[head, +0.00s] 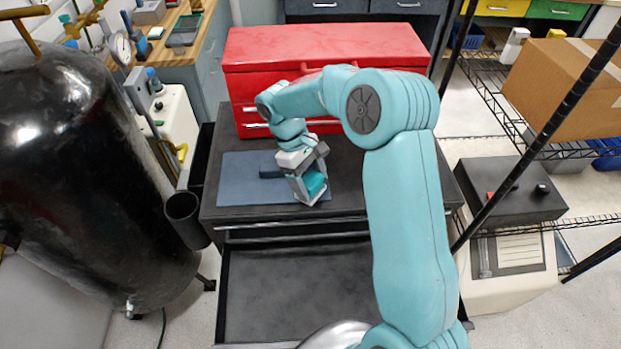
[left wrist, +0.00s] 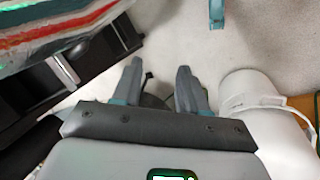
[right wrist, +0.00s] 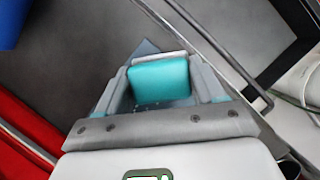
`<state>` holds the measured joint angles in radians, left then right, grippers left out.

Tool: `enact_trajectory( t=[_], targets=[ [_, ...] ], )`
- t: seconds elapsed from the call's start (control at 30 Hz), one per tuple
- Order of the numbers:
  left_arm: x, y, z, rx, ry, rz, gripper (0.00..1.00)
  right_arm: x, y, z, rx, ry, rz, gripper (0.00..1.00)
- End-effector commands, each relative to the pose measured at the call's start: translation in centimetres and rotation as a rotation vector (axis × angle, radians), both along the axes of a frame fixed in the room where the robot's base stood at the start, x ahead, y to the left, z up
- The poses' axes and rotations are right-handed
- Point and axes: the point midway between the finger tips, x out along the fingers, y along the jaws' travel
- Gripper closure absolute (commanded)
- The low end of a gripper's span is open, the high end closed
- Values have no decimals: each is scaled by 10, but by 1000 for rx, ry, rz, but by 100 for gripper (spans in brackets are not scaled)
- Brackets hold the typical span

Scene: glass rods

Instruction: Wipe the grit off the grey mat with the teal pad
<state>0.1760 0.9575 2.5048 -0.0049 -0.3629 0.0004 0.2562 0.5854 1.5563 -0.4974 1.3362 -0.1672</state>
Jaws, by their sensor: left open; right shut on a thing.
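The grey mat (head: 240,185), blue-grey in colour, lies flat on the black cabinet top in the head view. My right gripper (head: 308,187) is over the mat's right part, shut on the teal pad (head: 316,183). In the right wrist view the teal pad (right wrist: 160,80) sits between both fingers, with a pale strip along its far edge. The pad hides part of the mat there; whether it touches the mat I cannot tell. A few tiny specks show near the pad, too small to identify. My left gripper (left wrist: 158,88) is open and empty above the floor.
A black tank (head: 80,180) is at left, a shelf rack with a cardboard box (head: 570,85) at right. An open drawer (head: 300,290) is below the cabinet top.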

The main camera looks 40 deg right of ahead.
Motion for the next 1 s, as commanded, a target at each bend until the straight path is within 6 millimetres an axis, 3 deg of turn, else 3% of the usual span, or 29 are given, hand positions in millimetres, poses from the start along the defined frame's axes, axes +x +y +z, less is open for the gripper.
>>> enact_trajectory(
  t=[0.33, 1.0],
  targets=[
    [0, 0, -2, 0, 0, 0, 57, 1, -1, -4, 0, 0, 0, 56],
    [0, 0, 26, 0, 0, 0, 57, 37, -31, -2, -1, -1, -2, 56]
  ],
)
